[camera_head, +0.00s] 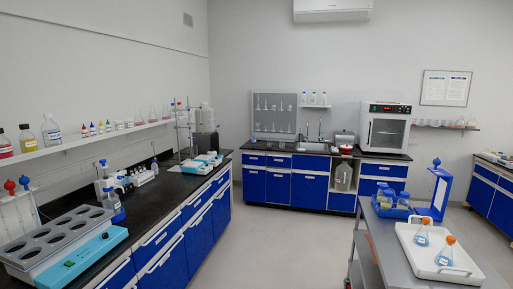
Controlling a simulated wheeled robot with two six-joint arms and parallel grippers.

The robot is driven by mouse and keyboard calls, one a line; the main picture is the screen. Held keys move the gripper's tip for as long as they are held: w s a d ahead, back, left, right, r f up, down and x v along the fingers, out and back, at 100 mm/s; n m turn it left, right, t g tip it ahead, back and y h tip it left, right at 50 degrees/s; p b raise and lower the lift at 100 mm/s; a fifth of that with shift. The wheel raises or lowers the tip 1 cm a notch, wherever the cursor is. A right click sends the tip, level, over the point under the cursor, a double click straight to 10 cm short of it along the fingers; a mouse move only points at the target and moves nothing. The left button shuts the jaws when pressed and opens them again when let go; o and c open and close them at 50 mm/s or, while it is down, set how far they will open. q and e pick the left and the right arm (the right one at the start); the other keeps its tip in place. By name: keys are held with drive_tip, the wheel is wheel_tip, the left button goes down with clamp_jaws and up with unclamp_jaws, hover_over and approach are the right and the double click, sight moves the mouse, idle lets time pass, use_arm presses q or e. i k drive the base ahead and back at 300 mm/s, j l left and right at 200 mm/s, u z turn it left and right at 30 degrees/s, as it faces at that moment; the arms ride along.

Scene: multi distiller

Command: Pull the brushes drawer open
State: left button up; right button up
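Several blue drawers with pale handles or labels run along the top of the left bench, among them a near one (157,241), a middle one (196,205) and a far one (220,181). The back bench has more blue drawers, one at its left (254,160), one beside it (279,162) and one under the sink (310,163). All of them look shut. The labels are too small to read, so I cannot tell which is the brushes drawer. Neither of my grippers is in view.
The grey floor (268,245) between the benches is clear. A grey metal table (388,262) stands at the front right with a white tray (406,235) of flasks on it. A multi-hole bath (60,235) sits on the left bench. An oven (385,128) stands at the back.

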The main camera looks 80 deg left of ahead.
sight(282, 160)
drive_tip(key=i+j+u, duration=0.1)
drive_tip(key=j+u, duration=0.35)
drive_tip(key=j, duration=0.15)
drive_tip(key=i+j+u, duration=0.15)
drive_tip(key=j+u, duration=0.3)
drive_tip(key=i+j+u, duration=0.3)
drive_tip(key=j+u, duration=0.2)
drive_tip(key=i+j+u, duration=0.7)
drive_tip(key=u, duration=0.2)
drive_tip(key=i+j+u, duration=0.2)
drive_tip(key=i+u, duration=0.35)
drive_tip(key=i, duration=2.55)
drive_tip(key=i+z, duration=0.15)
drive_tip(key=i, duration=0.35)
drive_tip(key=i+j+z, duration=0.1)
drive_tip(key=i, duration=0.4)
drive_tip(key=i+j+z, duration=0.15)
drive_tip(key=i, duration=0.35)
drive_tip(key=i+j+z, duration=0.15)
drive_tip(key=i, duration=0.3)
drive_tip(key=i+j+z, duration=0.1)
drive_tip(key=i+j, duration=0.25)
drive_tip(key=i+j+z, duration=0.3)
drive_tip(key=i, duration=0.2)
